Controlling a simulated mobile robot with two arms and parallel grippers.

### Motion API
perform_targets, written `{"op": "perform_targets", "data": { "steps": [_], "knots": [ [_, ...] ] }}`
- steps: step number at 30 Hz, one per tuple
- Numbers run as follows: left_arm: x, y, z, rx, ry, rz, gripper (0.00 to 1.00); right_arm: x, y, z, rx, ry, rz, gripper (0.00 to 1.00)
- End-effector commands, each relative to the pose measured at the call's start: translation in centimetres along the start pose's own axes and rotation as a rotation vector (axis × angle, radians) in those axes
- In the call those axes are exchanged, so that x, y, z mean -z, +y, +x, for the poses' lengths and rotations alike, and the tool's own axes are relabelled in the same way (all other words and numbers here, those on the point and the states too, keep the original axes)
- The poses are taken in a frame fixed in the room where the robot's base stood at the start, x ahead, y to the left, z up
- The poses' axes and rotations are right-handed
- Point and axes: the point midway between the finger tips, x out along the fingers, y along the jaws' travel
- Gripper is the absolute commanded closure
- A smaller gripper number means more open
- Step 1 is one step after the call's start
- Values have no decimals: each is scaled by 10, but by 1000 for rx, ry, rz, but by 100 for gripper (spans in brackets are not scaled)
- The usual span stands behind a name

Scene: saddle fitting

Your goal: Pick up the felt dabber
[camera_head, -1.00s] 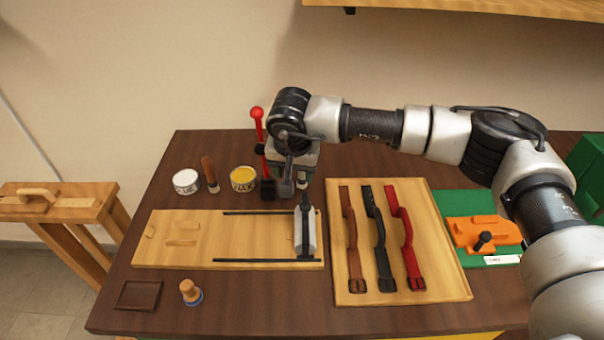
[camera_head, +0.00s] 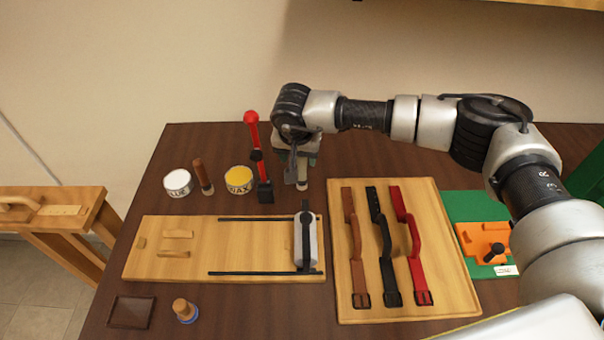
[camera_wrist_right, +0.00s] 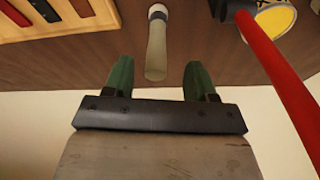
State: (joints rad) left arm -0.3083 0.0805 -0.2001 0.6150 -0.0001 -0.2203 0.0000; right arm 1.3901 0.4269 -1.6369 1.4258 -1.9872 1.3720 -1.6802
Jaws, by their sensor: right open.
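The felt dabber, as I take it, has a pale handle with a whitish end. It shows in the right wrist view (camera_wrist_right: 156,50), and its lower part shows in the head view (camera_head: 303,185) at the back of the table. My right gripper (camera_wrist_right: 160,78) is open, with green fingers either side of the handle's near end. I see no finger clearly touching it. In the head view the right gripper (camera_head: 299,167) hangs over the dabber and hides its upper part. My left gripper is out of view.
A red-handled tool (camera_head: 253,135) stands close left of the gripper, beside the wax tin (camera_head: 239,180). The glue tin (camera_head: 177,183) and a brown-handled brush (camera_head: 203,176) are farther left. The strap board (camera_head: 450,290) and a jig board (camera_head: 215,262) lie in front.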

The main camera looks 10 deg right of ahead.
Motion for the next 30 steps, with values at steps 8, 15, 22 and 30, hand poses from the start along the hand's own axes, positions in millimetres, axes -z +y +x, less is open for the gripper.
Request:
{"op": "perform_targets", "data": {
  "steps": [8, 15, 22, 30],
  "knots": [
    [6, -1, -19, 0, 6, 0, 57, 9, 5, 28, -5, -2, 3, 44],
    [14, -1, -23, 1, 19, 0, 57, 10, 5, 54, -2, 0, 1, 44],
    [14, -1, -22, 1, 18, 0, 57, 10, 4, 55, -1, 1, 1, 45],
    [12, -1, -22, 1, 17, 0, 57, 10, 4, 55, -1, 1, 1, 86]
  ]
}}
